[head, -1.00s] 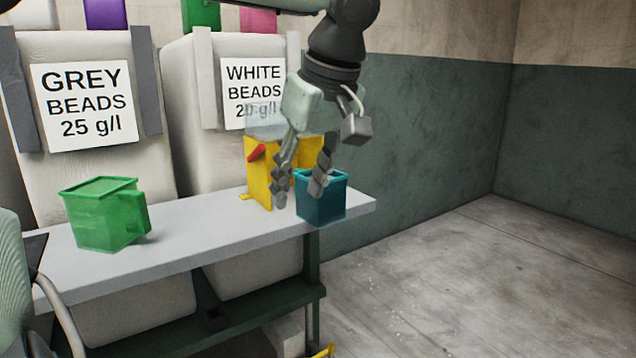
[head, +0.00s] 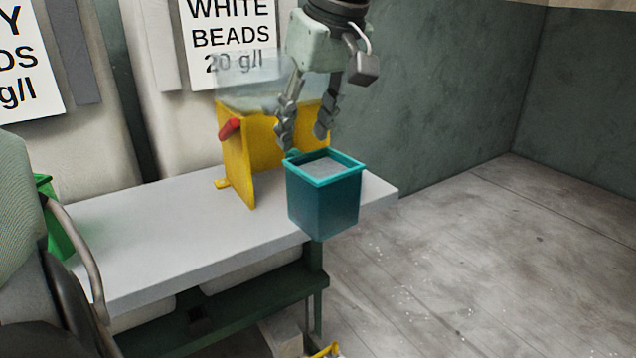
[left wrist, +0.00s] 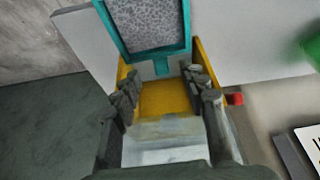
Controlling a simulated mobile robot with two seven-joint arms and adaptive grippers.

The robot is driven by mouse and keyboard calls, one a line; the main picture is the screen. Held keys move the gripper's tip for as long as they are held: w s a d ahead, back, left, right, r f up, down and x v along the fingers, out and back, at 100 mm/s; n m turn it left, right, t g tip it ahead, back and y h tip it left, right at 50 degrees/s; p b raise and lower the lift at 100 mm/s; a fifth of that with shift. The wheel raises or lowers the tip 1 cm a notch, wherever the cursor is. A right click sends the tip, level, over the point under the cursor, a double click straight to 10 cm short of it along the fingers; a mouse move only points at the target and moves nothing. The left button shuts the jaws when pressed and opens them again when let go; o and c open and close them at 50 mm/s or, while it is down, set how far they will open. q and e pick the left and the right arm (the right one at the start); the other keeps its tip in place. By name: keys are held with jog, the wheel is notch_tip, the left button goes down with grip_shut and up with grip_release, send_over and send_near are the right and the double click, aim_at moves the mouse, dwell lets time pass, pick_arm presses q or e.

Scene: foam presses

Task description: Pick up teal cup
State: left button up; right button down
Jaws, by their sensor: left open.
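The teal cup (head: 325,208) stands upright near the right end of the table, filled with pale grey beads. In the left wrist view its rim (left wrist: 187,22) is at the top, with its teal handle pointing toward my fingers. My left gripper (head: 303,143) is open and points down just behind and above the cup's back rim in the head view. In the left wrist view its two fingers (left wrist: 160,88) are spread on either side of the handle's line, with nothing between them that I can see held. My right gripper is not in view.
A yellow dispenser (head: 238,155) with a red knob and clear top stands close behind the cup. The grey table (head: 180,240) is clear to the left, with a green cup (head: 58,225) partly hidden at the far left. White bead sacks hang behind.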

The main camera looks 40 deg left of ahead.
aim_at(298, 153)
pick_arm(q)
jog(key=x, duration=0.6)
jog(key=shift+s+a+f, duration=0.1)
jog(key=shift+a+f, duration=0.05)
jog(key=shift+f, duration=0.25)
grip_shut()
